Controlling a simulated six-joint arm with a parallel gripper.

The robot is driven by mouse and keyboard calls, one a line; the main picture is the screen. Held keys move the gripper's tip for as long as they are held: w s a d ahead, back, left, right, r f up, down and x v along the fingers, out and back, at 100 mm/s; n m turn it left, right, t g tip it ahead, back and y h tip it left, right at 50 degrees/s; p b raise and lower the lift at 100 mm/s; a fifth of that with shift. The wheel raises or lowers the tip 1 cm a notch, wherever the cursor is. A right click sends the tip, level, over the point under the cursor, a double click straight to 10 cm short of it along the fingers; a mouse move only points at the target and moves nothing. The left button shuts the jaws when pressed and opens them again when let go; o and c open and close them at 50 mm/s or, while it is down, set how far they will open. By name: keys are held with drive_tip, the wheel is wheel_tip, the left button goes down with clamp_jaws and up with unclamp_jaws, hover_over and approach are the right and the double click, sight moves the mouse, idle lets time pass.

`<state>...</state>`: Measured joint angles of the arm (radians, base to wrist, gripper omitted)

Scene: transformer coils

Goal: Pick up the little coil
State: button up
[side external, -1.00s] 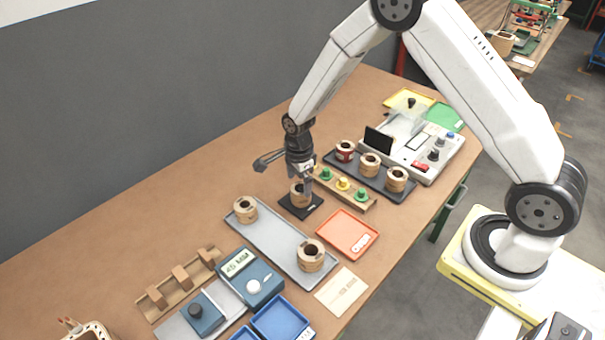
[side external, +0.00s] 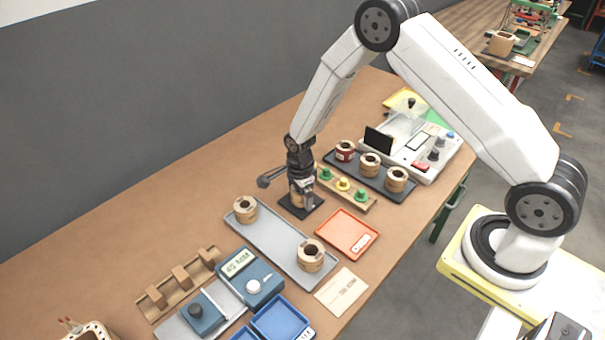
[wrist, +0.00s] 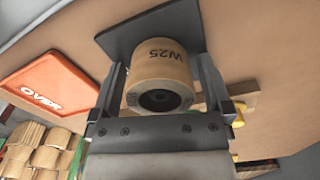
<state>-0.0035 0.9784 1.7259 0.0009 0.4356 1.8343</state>
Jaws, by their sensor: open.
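A tan coil (wrist: 160,75) marked W25 stands on a black square pad (side external: 288,207). In the wrist view my gripper (wrist: 161,88) is open, with one finger on each side of this coil; small gaps seem to show, and I cannot tell whether either finger touches. In the side view my gripper (side external: 302,200) is low over the pad and hides much of the coil. A small tan coil (side external: 245,209) stands at the far left end of the grey tray (side external: 272,240). A larger tan coil (side external: 311,262) stands at its near right end.
An orange tray (side external: 347,233) marked OVER lies right of the pad. A wooden strip with green and yellow knobs (side external: 343,184) is close behind, and a dark tray (side external: 385,190) holds three coils. A blue meter (side external: 251,276) is front left.

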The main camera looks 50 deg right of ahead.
drive_tip(key=c, duration=1.3)
drive_tip(key=shift+r, duration=0.15)
drive_tip(key=shift+r, duration=4.9)
